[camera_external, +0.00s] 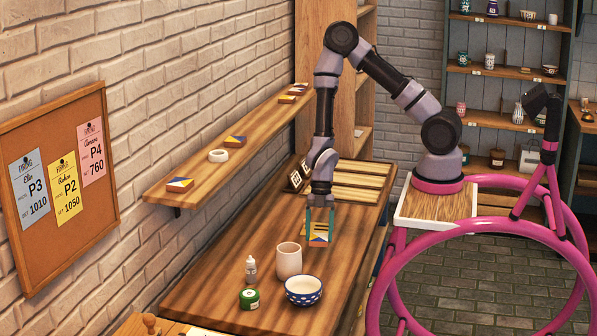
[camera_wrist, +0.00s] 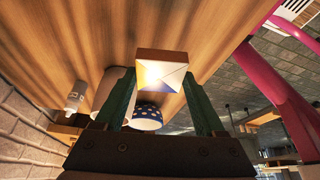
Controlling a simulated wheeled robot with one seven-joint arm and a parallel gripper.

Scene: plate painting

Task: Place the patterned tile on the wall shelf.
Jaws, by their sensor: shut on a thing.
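The patterned tile (camera_external: 318,239), with blue, white and yellow triangles, is between the fingertips of my gripper (camera_external: 319,229) over the right part of the workbench. In the wrist view the tile (camera_wrist: 163,75) sits between the two green fingertips (camera_wrist: 160,84), its patterned face toward the camera. My gripper is shut on it. I cannot tell whether the tile still touches the bench. The wooden wall shelf (camera_external: 196,170) runs along the brick wall at the left, higher than the tile.
On the workbench (camera_external: 222,265), a beige cup (camera_external: 288,260), a blue dotted bowl (camera_external: 303,291), a green jar (camera_external: 249,299) and a white bottle (camera_external: 250,268) stand in front of my gripper. A slatted rack (camera_external: 355,182) lies behind. A corkboard (camera_external: 50,185) hangs left.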

